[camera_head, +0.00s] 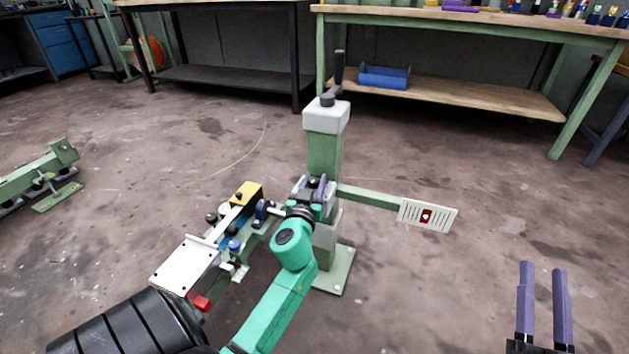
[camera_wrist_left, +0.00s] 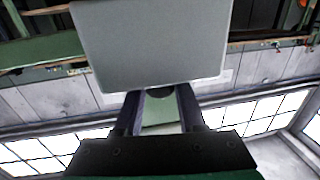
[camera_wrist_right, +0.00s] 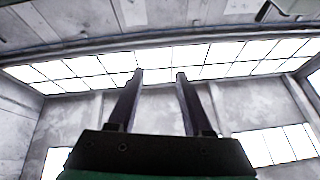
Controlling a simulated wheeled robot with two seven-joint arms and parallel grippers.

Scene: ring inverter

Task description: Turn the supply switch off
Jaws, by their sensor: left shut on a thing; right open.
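A small red switch (camera_head: 426,216) sits in the middle of a white slotted plate (camera_head: 445,217). The plate is on a green side arm (camera_head: 370,198) that reaches right from an upright green post (camera_head: 323,153). My left gripper (camera_head: 315,185) is at the front of the post, left of the switch and apart from it. Its fingers are shut on a part at the post. In the left wrist view green shows between the fingers below a grey block (camera_wrist_left: 150,45); the held part is mostly hidden. My right gripper (camera_head: 543,267) is open and empty at lower right, away from the switch.
The post has a white cap (camera_head: 327,116) with a dark upright handle (camera_head: 339,67). A bench mechanism with a yellow block (camera_head: 246,194) and white plate (camera_head: 186,266) lies left of it. Workbenches (camera_head: 470,25) stand behind. The floor around the switch plate is clear.

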